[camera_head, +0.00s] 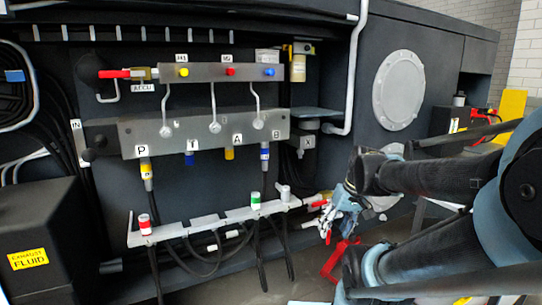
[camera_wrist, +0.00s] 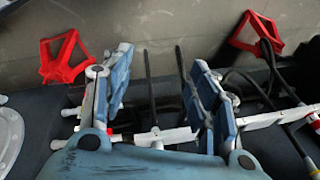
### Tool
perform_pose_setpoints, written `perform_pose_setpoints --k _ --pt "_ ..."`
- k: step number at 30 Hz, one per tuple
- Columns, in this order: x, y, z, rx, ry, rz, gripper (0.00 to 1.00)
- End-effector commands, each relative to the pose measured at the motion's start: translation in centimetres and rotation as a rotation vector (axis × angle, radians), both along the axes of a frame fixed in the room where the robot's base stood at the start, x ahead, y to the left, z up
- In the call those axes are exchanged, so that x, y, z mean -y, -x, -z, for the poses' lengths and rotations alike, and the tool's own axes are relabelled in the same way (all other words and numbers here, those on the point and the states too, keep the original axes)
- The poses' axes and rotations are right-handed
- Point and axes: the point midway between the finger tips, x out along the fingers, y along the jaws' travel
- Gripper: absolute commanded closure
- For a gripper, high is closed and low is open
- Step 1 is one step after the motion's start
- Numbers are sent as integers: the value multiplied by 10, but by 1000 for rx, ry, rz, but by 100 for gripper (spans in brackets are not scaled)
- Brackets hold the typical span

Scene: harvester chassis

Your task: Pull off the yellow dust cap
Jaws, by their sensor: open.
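The manifold block (camera_head: 200,130) carries the port labels P, T, A and B. A short yellow cap (camera_head: 229,153) sits under port A, with no hose seen on it. A longer yellow fitting (camera_head: 145,167) hangs under P. Blue pieces sit under T (camera_head: 190,157) and B (camera_head: 264,155). My gripper (camera_head: 338,212) is right of and below the manifold, well apart from the yellow cap, near the right end of the lower rail. In the wrist view my gripper (camera_wrist: 158,85) has its blue fingers spread, with nothing held between them. The yellow cap is not seen there.
The lower white rail (camera_head: 205,226) bears red (camera_head: 145,224), green (camera_head: 255,200) and grey couplers with hanging black hoses. Red frames (camera_wrist: 62,58) stand on the floor.

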Motion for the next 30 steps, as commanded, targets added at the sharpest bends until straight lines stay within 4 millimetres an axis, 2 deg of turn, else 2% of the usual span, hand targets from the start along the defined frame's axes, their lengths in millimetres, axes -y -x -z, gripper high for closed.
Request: perform_pose_setpoints --k 6,15,24,30 --pt "-49 -42 -29 45 -167 -197 46" --pt "-111 -102 -68 165 -400 -455 46" --pt "-164 -164 -103 355 -625 -679 46" --pt "-192 -204 -123 518 -766 -803 46"
